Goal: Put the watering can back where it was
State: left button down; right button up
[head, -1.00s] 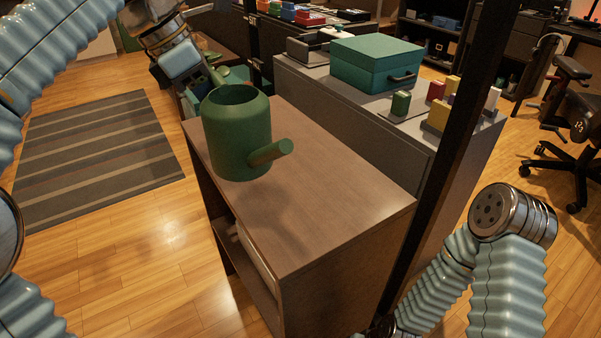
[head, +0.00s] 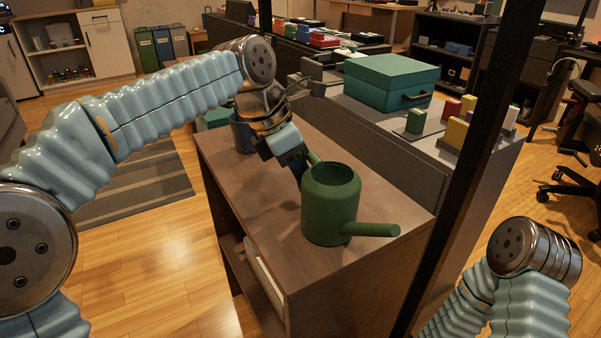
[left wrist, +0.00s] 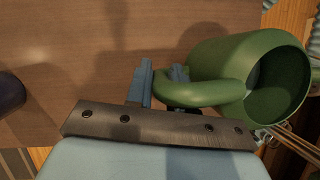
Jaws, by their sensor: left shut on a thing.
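The green watering can (head: 330,212) is upright at the front right part of the brown cabinet top (head: 255,205), its spout pointing right. I cannot tell whether its base touches the top. My left gripper (head: 301,172) is at the can's handle, on the side away from the spout. In the left wrist view my left gripper (left wrist: 163,88) is shut on the can's handle (left wrist: 215,92), and the can's open mouth (left wrist: 280,85) faces right. My right gripper is out of view; only part of my right arm shows at the lower right.
A dark blue pot (head: 241,137) stands at the far left end of the cabinet top. Behind is a grey counter (head: 375,125) with a teal box (head: 390,82) and several small blocks. A dark vertical post (head: 470,150) rises at the right. The cabinet top's left half is mostly clear.

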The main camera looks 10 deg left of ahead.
pick_arm(q)
jog(key=c, duration=1)
grip_release()
jog(key=shift+r, duration=0.1)
jog(key=shift+p+v, duration=1.65)
jog(key=shift+v, duration=4.35)
